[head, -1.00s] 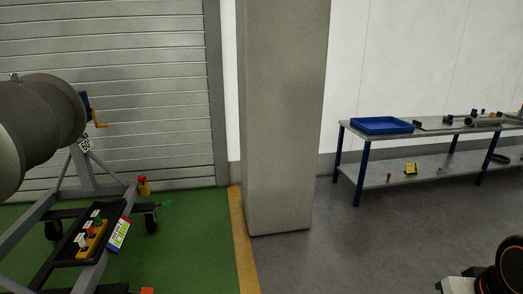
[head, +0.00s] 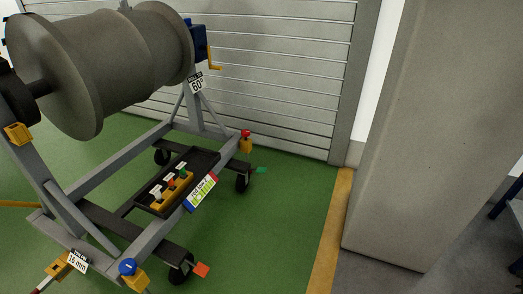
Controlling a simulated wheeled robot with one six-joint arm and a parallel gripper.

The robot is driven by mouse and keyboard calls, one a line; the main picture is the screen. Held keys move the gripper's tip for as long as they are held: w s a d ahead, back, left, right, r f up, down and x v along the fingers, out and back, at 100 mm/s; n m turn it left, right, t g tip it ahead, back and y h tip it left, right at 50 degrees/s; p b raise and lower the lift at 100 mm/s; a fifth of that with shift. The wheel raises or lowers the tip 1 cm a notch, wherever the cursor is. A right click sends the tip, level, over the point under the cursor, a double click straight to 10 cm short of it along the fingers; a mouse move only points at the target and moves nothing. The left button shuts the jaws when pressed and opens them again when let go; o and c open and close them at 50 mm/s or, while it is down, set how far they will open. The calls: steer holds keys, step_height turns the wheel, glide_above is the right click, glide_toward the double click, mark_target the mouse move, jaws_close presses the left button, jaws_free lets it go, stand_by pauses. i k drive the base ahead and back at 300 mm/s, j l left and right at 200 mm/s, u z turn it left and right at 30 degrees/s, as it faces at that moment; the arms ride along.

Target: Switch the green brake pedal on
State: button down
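The green brake pedal (head: 261,170) is a small flat green tab in the head view. It sticks out beside the far right caster (head: 242,182) of the grey engine stand, close above the green floor. An orange-red pedal (head: 201,269) of like shape sits by the nearer caster (head: 181,272). Whether the green pedal is tilted up or down is too small to tell. My gripper is not in view.
The grey wheeled stand (head: 141,239) carries a large grey drum-like engine (head: 106,62) and a black tray (head: 206,159) with small levers. A concrete pillar (head: 430,130) stands at the right. Green floor (head: 285,215) is clear between them.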

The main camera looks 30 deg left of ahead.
mark_target(263, 170)
steer(key=i+j+u, duration=0.2)
steer(key=i+u, duration=0.25)
steer(key=i, duration=0.35)
steer(key=i+u, duration=0.5)
steer(key=i, duration=0.35)
steer(key=i+j+z, duration=0.1)
steer(key=i+j, duration=0.25)
steer(key=i, duration=0.2)
